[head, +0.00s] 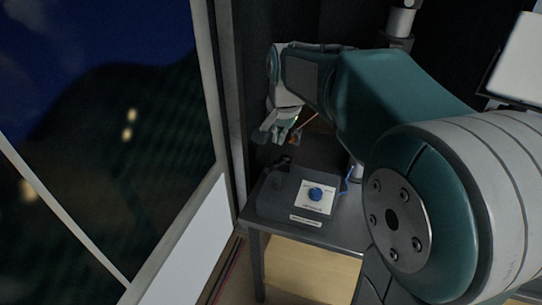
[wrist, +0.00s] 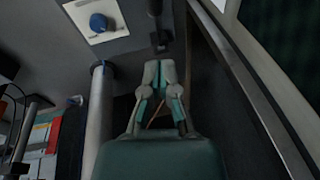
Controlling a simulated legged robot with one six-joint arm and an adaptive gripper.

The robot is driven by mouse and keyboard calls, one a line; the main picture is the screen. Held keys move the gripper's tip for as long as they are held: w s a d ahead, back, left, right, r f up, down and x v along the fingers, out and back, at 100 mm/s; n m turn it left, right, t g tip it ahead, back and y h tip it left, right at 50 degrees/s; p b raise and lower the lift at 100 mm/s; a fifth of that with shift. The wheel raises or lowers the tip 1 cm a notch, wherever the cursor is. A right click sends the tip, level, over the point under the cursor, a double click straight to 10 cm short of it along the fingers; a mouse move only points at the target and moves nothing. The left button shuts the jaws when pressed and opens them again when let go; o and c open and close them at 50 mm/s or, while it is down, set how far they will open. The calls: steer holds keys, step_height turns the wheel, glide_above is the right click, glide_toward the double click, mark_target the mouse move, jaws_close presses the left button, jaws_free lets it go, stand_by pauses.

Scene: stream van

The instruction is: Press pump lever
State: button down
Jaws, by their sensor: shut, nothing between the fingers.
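A dark box (head: 283,206) stands on a small table, with a blue round knob (head: 315,193) on its white plate. The knob also shows in the wrist view (wrist: 98,22). A dark lever-like part (head: 282,162) rises at the back left of the box, and appears to be the pump lever. In the wrist view this dark part (wrist: 158,40) lies just beyond my fingertips. My gripper (head: 282,136) is above and behind the box, shut and empty. In the wrist view its fingertips (wrist: 158,66) are together. Whether they touch the lever I cannot tell.
The grey table (head: 346,232) has an open shelf below. A large window (head: 110,130) with a pale frame is close on the left. A light metal post (wrist: 99,110) stands beside my gripper in the wrist view. A blue cable (head: 347,184) runs right of the box.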

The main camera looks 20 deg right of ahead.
mark_target(272, 165)
steer(key=f, duration=0.3)
steer(key=s+a+f, duration=0.1)
steer(key=shift+f, duration=0.4)
steer(key=shift+a, duration=0.4)
steer(key=shift+d+f, duration=0.1)
steer(key=shift+d, duration=0.05)
